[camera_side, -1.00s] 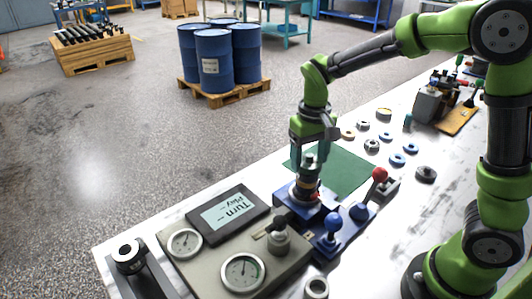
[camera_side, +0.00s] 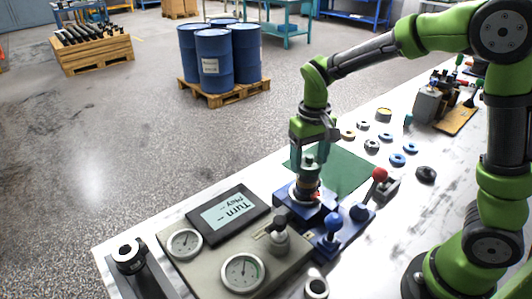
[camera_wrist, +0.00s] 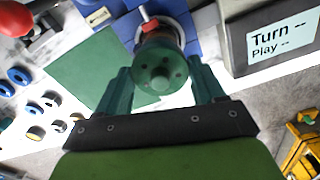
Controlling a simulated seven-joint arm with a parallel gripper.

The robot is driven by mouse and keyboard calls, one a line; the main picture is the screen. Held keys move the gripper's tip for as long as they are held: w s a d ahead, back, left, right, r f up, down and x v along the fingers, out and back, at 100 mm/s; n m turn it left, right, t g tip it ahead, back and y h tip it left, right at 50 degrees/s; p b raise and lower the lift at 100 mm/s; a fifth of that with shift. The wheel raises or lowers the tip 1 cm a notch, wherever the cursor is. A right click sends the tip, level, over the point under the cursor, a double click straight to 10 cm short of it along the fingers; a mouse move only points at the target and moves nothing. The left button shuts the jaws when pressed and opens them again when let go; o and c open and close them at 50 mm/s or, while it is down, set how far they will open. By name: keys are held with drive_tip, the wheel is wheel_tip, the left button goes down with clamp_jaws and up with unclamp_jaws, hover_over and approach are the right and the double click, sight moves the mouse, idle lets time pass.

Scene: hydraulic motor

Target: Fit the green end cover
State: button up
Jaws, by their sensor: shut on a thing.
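The green end cover (camera_wrist: 160,68) is a round dark-green disc with several small holes and a central boss. In the wrist view it lies between the two green fingers of my gripper (camera_wrist: 160,80). In the side view my gripper (camera_side: 310,160) points straight down, shut on the cover (camera_side: 309,162) at the top of the upright motor stack (camera_side: 307,187). The stack stands on the blue fixture (camera_side: 296,207). Whether the cover is fully seated on the stack cannot be told. The fingers hide part of the cover's rim.
A blue-knobbed lever (camera_side: 333,222) and a red-knobbed lever (camera_side: 379,175) stand close to the fixture. A gauge panel with a display (camera_side: 228,213) is at the left. Several rings lie beyond the green mat (camera_side: 345,172). The mat is clear.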

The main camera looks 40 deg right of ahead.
sight(310, 156)
drive_tip(key=shift+f, duration=0.45)
idle(0.3)
drive_tip(key=o, duration=1.4)
drive_tip(key=shift+c, duration=0.2)
drive_tip(key=shift+o, duration=0.2)
drive_tip(key=shift+r, duration=2.7)
